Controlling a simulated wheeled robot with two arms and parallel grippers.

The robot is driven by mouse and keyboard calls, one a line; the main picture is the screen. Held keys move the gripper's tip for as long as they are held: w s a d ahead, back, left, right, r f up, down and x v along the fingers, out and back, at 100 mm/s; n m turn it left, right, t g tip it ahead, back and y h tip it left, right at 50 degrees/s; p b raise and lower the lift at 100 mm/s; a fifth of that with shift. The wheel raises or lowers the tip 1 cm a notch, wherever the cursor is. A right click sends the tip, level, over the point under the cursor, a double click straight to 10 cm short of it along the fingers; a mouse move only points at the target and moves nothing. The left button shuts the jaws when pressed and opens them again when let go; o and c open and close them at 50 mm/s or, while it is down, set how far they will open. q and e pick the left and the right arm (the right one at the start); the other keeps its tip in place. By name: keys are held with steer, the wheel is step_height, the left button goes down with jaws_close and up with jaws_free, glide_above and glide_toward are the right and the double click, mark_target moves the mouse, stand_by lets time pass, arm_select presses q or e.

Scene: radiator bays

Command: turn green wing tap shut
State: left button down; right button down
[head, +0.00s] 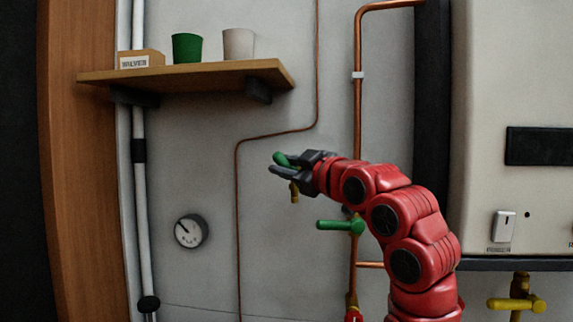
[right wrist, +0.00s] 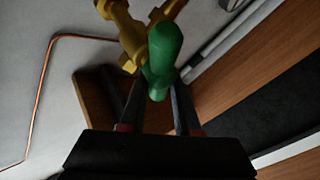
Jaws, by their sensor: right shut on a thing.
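A green tap handle (head: 281,158) on a brass body (head: 294,190) stands out from the wall left of the copper pipe; I take it for the green wing tap. My right gripper (head: 288,167) is shut on this handle, coming from the right. In the right wrist view the rounded green handle (right wrist: 162,52) lies between the two fingers (right wrist: 157,100), with the brass body (right wrist: 131,36) beyond it. The fingers partly hide the handle in the head view. My left gripper is not in view.
A second green-handled tap (head: 340,225) sits just below on the copper pipe (head: 357,110). A wooden shelf (head: 190,76) with a green cup (head: 187,48) and a pale cup (head: 238,44) is upper left. A gauge (head: 191,231) is lower left. A yellow tap (head: 516,304) is lower right.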

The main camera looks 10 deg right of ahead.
steer(key=shift+r+n+g, duration=0.1)
steer(key=shift+n+g, duration=0.2)
steer(key=shift+n, duration=0.1)
steer(key=shift+w+a+n+g+h+p, duration=0.1)
steer(key=shift+n+g+h+p, duration=0.25)
steer(key=shift+h, duration=0.15)
steer(key=shift+a+n+g+p, duration=0.1)
steer(key=shift+n+g+p, duration=0.45)
steer(key=n+g+h+p, duration=0.1)
steer(key=p, duration=0.1)
steer(key=f+n+g+h+p, duration=0.1)
steer(key=p, duration=0.1)
steer(key=shift+a+h, duration=0.1)
steer(key=shift+h, duration=0.2)
steer(key=shift+f+n+g+h+p, duration=0.3)
steer(key=shift+n+h+p, duration=0.2)
steer(key=shift+p, duration=0.35)
